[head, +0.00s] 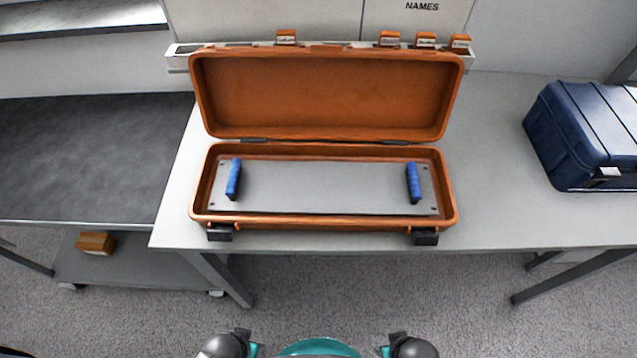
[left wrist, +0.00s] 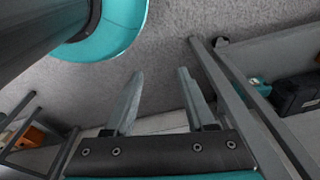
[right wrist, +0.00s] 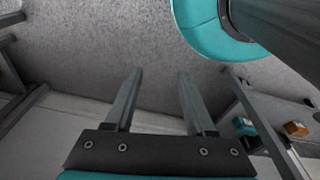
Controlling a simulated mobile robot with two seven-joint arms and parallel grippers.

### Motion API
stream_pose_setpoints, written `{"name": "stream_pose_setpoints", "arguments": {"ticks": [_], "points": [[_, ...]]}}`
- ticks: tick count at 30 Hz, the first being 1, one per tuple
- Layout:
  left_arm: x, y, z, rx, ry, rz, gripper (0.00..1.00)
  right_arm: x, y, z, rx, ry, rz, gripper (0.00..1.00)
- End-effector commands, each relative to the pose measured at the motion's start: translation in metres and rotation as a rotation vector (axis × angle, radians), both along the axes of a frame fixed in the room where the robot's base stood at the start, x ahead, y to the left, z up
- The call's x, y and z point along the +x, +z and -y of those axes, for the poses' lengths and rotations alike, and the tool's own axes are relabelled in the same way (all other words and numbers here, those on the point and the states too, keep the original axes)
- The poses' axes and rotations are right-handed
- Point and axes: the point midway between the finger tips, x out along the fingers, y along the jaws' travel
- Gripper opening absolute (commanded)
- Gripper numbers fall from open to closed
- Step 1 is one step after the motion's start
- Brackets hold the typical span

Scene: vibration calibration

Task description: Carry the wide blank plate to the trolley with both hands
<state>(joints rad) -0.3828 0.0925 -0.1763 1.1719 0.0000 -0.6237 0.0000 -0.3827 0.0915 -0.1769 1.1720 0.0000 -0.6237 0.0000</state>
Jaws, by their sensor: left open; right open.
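The wide grey blank plate (head: 322,188) lies flat inside an open orange case (head: 325,222) on the table. It has a blue handle near each end, the left handle (head: 234,179) and the right handle (head: 413,183). The trolley (head: 85,150) with a dark grey top stands to the left of the table. My left gripper (left wrist: 158,88) is open and empty, away from the plate. My right gripper (right wrist: 157,88) is open and empty, also away from it. In the head view only parts of my arms show at the bottom edge, well short of the case.
The case lid (head: 325,97) stands open at the back. A dark blue case (head: 590,135) sits on the table's right side. An orange-brown block (head: 96,243) lies on the trolley's lower shelf. The table (head: 500,215) is bare between the two cases. Table legs stand below its front edge.

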Motion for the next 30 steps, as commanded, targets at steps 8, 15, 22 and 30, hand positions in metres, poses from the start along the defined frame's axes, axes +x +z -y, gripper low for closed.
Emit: {"name": "stream_pose_setpoints", "arguments": {"ticks": [8,15,22,30], "points": [[0.053,0.078,0.008,-0.007,0.011,0.052,0.55,0.053,0.078,-0.008,0.006,-0.011,0.051,0.55],[0.079,0.158,0.011,-0.011,0.018,0.092,0.55,0.078,0.158,-0.011,0.010,-0.018,0.091,0.55],[0.084,0.229,0.010,-0.012,0.023,0.123,0.55,0.084,0.229,-0.010,0.011,-0.023,0.123,0.55],[0.090,0.301,0.013,-0.033,0.019,0.177,0.55,0.090,0.298,-0.016,0.038,-0.016,0.165,0.55]]}}
